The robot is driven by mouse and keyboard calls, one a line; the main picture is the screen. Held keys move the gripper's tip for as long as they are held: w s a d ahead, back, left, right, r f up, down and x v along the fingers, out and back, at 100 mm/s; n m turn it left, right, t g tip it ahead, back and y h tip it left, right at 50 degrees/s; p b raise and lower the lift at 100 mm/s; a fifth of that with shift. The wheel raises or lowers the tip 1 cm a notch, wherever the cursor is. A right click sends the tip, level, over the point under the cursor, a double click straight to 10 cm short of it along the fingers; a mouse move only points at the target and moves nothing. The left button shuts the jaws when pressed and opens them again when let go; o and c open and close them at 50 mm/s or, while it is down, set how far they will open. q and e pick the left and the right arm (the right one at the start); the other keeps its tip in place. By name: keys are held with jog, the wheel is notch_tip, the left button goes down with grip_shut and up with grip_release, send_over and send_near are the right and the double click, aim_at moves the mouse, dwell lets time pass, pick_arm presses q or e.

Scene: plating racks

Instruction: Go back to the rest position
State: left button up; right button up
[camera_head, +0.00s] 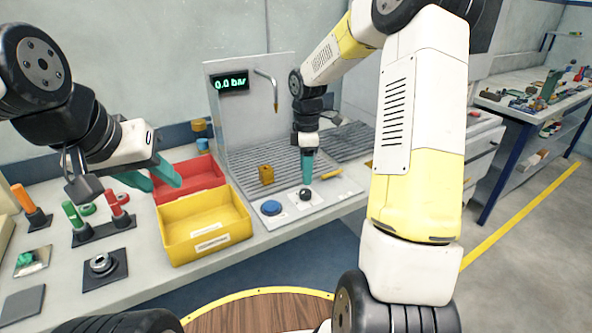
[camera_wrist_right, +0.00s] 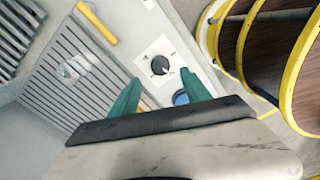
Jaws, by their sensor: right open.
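My left gripper (camera_head: 150,178) hangs above the red bin and the back edge of the yellow bin. Its two teal fingers are apart and nothing shows between them. My right gripper (camera_head: 307,168) points down over the front of the grey wash station. Its teal fingers are apart and empty in the right wrist view (camera_wrist_right: 161,95). Below them is a black knob (camera_wrist_right: 160,65) on a white plate; it also shows in the head view (camera_head: 305,194). A blue button (camera_head: 271,207) is beside the knob, partly hidden behind a finger in the wrist view (camera_wrist_right: 181,99).
A red bin (camera_head: 205,166) and a yellow bin (camera_head: 205,253) stand left of the station. A brass-coloured block (camera_head: 266,174) sits on the slatted grate. A bent spout (camera_head: 274,95) hangs beside a display (camera_head: 230,84) reading 0.0 bar. Colored-handled tools (camera_head: 75,220) stand at left.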

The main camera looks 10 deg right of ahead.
jog(key=shift+r, duration=0.35)
jog(key=s+a+r+m+t+y, duration=0.1)
jog(key=s+r+m+t, duration=0.2)
jog(key=s+r+m, duration=0.5)
jog(key=s+a+r+m+t+y, duration=0.1)
jog(key=s+r+m+t, duration=0.2)
jog(key=s+r+m, duration=0.5)
jog(key=s+r, duration=0.1)
jog(key=s, duration=0.7)
jog(key=shift+s, duration=0.3)
jog(key=shift+a, duration=0.1)
